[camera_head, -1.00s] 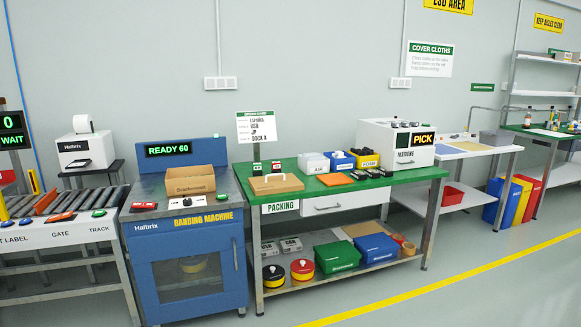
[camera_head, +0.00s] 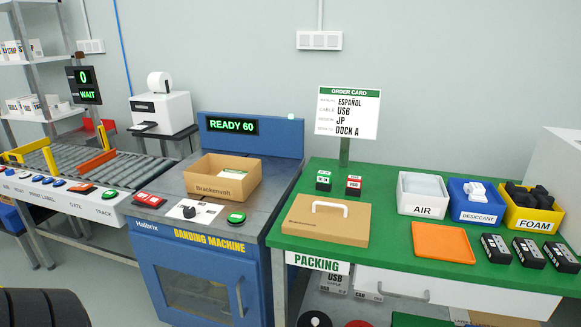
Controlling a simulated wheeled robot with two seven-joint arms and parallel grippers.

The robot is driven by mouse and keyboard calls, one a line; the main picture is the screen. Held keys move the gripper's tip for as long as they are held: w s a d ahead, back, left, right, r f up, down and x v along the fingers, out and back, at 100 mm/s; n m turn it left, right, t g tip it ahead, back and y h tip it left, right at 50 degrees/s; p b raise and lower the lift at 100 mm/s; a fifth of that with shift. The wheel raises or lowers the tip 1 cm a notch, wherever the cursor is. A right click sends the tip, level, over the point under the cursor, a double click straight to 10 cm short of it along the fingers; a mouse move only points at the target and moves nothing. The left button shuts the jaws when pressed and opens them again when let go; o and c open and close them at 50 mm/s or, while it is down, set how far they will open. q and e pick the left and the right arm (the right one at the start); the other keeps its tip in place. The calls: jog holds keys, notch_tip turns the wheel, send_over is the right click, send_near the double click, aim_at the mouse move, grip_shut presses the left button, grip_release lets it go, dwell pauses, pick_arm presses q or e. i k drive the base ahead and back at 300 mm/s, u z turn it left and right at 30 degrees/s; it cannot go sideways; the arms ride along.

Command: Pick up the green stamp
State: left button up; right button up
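The green stamp (camera_head: 323,184) is a small dark block with a green top face. It stands upright on the green packing table (camera_head: 385,225), behind the flat brown cardboard piece with a white handle (camera_head: 326,221). A similar red stamp (camera_head: 353,185) stands just to its right, with a small gap between them. Both stand in front of the order card sign (camera_head: 348,113). Neither of my grippers can be seen.
White AIR (camera_head: 422,211), blue DESICCANT (camera_head: 474,217) and yellow FOAM (camera_head: 531,226) bins line the table's right side. An orange pad (camera_head: 442,242) and several black blocks lie in front. Left stands the banding machine (camera_head: 205,285) with an open carton (camera_head: 222,192).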

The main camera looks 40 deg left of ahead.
aim_at(324, 183)
jog(key=u, duration=1.15)
jog(key=i, duration=1.1)
jog(key=u, duration=1)
